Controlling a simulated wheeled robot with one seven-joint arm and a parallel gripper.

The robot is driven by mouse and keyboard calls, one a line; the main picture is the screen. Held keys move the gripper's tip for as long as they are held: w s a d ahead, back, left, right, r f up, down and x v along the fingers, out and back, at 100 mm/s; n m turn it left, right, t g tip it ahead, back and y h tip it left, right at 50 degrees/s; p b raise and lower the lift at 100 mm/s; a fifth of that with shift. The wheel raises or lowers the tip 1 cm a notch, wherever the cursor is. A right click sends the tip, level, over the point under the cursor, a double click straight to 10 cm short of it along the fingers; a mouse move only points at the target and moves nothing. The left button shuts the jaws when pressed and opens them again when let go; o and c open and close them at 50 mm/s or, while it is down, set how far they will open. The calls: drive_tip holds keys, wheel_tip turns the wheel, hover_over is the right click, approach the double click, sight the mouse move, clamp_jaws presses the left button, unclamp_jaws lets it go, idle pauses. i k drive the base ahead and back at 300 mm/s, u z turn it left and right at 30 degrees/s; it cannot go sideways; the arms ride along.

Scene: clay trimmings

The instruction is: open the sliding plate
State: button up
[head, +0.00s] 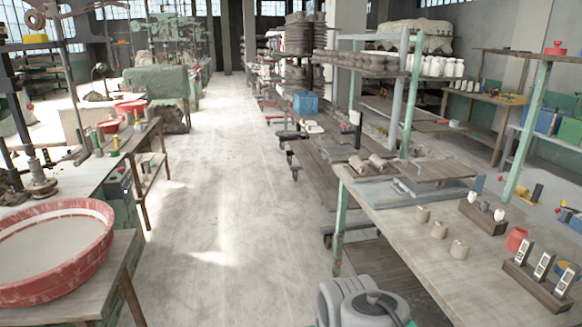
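I cannot tell for certain which thing is the sliding plate. A flat grey metal piece (377,192) lies on the far part of the right-hand worktable (400,240). A brown flat board (428,170) lies level just behind and partly over it. Whether either one slides, or is open or shut, cannot be made out at this distance. My gripper is not in view.
On the right table stand small clay cylinders (439,231), a red jar (516,238) and a dark block with upright pieces (541,278). A large red-rimmed basin (104,250) stands at left. The pale floor aisle (220,150) is clear.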

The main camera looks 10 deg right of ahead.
sight(415, 190)
drive_tip(key=z, duration=0.5)
drive_tip(key=i, duration=2)
drive_tip(key=u, duration=0.35)
drive_tip(key=i, duration=0.75)
drive_tip(key=z, duration=0.05)
